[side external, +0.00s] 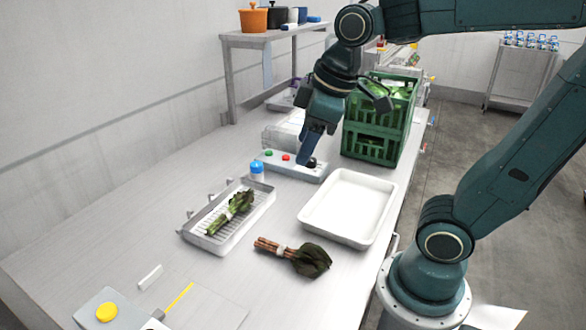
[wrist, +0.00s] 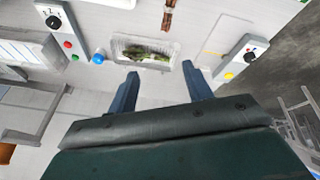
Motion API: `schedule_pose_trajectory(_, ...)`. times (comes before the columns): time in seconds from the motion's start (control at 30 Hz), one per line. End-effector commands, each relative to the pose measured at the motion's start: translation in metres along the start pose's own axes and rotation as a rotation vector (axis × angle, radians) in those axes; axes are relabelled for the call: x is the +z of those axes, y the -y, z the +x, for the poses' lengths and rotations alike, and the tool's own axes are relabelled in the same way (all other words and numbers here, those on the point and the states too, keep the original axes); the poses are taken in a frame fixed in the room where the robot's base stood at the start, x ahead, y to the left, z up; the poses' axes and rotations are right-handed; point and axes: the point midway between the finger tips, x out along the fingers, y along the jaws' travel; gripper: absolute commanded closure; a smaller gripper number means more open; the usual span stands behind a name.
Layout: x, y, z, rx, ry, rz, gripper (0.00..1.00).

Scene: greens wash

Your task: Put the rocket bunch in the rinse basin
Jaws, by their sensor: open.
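A green leafy bunch with a pale band, which looks like the rocket bunch (side external: 236,206), lies in a shallow wire-racked tray (side external: 264,206). It also shows in the wrist view (wrist: 148,53), beyond my fingertips. A second bunch with brown stalks and dark leaves (side external: 308,260) lies on the bare table; only its stalks (wrist: 168,15) show clearly in the wrist view. The white rectangular basin (side external: 348,207), likely the rinse basin, stands empty to the right. My gripper (side external: 308,150) hangs above the control box, apart from both bunches. In the wrist view its fingers (wrist: 160,84) are spread and empty.
Green crates (side external: 376,142) are stacked behind the basin. A box with a yellow button (side external: 106,312) is at front left.

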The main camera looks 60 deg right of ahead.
Motion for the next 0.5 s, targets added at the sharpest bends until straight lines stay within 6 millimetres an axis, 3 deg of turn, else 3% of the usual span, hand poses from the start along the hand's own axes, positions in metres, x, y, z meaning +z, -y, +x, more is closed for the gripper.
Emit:
schedule_pose_trajectory(0.23, 0.043, 0.020, -0.011, 0.021, -0.080, 0.249, 0.50)
schedule_pose_trajectory(0.5, 0.066, 0.031, -0.011, 0.023, -0.123, 0.395, 0.50)
